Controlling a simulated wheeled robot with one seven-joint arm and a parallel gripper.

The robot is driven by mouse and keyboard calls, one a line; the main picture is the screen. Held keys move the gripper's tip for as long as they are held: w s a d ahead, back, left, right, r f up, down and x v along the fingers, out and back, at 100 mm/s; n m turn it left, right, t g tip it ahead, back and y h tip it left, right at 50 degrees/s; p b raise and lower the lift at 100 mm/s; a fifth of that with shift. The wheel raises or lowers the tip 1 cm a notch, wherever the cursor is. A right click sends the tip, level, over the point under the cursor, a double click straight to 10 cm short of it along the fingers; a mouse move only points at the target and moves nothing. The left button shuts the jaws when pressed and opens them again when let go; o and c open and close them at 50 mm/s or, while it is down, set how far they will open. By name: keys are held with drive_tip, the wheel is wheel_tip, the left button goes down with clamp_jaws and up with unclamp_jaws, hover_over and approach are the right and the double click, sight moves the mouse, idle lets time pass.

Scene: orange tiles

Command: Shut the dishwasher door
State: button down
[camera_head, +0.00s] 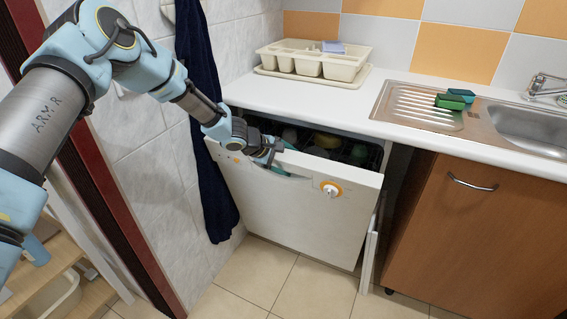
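The white dishwasher door (285,214) stands under the counter, tilted partly open at its top. It has a round knob (332,190) with an orange ring on the right of its panel and a handle recess near the middle. Dishes (327,141) show in the dark gap behind the top edge. My gripper (272,156) is at the door's top edge, left of centre, beside the handle recess. It overlaps the edge in the picture; I cannot tell whether it touches. Its fingers are small and partly hidden, so their opening is unclear.
The white counter (328,101) holds a beige dish rack (314,62). A sink (521,125) with sponges (455,99) is at the right, above a brown cabinet (466,230). A dark cloth (205,130) hangs at the left wall. Tiled floor (309,290) in front is clear.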

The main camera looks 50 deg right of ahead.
drive_tip(key=shift+d+r, duration=0.1)
drive_tip(key=shift+d, duration=0.25)
drive_tip(key=shift+c, duration=0.6)
unclamp_jaws()
drive_tip(key=shift+o, duration=0.4)
drive_tip(key=shift+a, duration=0.1)
drive_tip(key=shift+f, duration=0.25)
drive_tip(key=shift+a, duration=0.1)
drive_tip(key=shift+w+a+r, duration=0.1)
drive_tip(key=shift+a+r, duration=0.15)
drive_tip(key=shift+a, duration=0.05)
drive_tip(key=b+v, duration=0.2)
drive_tip(key=v, duration=0.8)
drive_tip(key=shift+w+d+r+b, duration=0.1)
drive_tip(key=shift+d+r+b, duration=0.05)
drive_tip(key=shift+r+b, duration=0.15)
